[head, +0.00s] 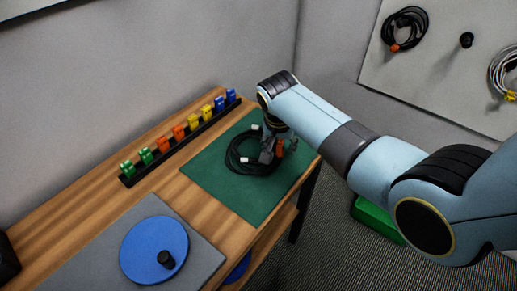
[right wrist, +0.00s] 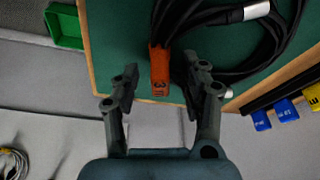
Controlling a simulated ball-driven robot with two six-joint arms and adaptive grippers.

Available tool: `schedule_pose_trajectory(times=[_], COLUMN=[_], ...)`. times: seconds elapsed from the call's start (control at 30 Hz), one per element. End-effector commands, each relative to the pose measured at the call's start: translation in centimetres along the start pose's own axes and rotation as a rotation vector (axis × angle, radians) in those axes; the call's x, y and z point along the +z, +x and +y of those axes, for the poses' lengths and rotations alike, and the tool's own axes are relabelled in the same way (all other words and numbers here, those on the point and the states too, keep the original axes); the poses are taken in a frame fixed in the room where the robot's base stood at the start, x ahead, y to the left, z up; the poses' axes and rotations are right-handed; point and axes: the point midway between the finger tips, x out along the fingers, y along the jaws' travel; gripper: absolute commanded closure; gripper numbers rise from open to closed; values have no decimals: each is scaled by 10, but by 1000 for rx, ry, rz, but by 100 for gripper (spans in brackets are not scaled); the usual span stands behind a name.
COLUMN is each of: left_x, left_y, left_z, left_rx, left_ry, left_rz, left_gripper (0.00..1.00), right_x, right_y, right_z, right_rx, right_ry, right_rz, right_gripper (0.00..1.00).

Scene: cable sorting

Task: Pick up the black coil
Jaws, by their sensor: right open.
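The black coil (head: 240,156) of cable lies on the green mat (head: 215,178) on the wooden table. An orange tag (head: 280,146) is on the coil's right side. In the right wrist view the black coil (right wrist: 240,45) shows with white connector ends, and the orange tag (right wrist: 160,72) bears a figure 3. My right gripper (right wrist: 158,78) is open, its two fingers on either side of the orange tag. My left gripper is not in view.
A black rack (head: 180,143) with several coloured clips stands behind the mat. A blue disc (head: 150,248) with a black knob lies on a grey mat at the front left. A green bin (head: 376,220) is on the floor. Other coils hang on the wall panel (head: 440,70).

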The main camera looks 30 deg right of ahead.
Motion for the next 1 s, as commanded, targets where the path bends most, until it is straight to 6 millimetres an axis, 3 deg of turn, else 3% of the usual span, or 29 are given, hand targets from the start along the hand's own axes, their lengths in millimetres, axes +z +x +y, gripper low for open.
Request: schedule_pose_trajectory(times=[0.2,0.53,1.0], left_x=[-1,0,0], left_y=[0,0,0], left_z=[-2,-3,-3], left_rx=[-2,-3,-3], left_ry=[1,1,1], left_rz=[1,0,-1], left_gripper=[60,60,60], right_x=[0,0,-2], right_y=[0,0,-3], right_z=[0,0,-1], right_rx=[-1,-1,-2], right_ry=[0,0,0], right_rz=[0,0,1], right_gripper=[58,100,100])
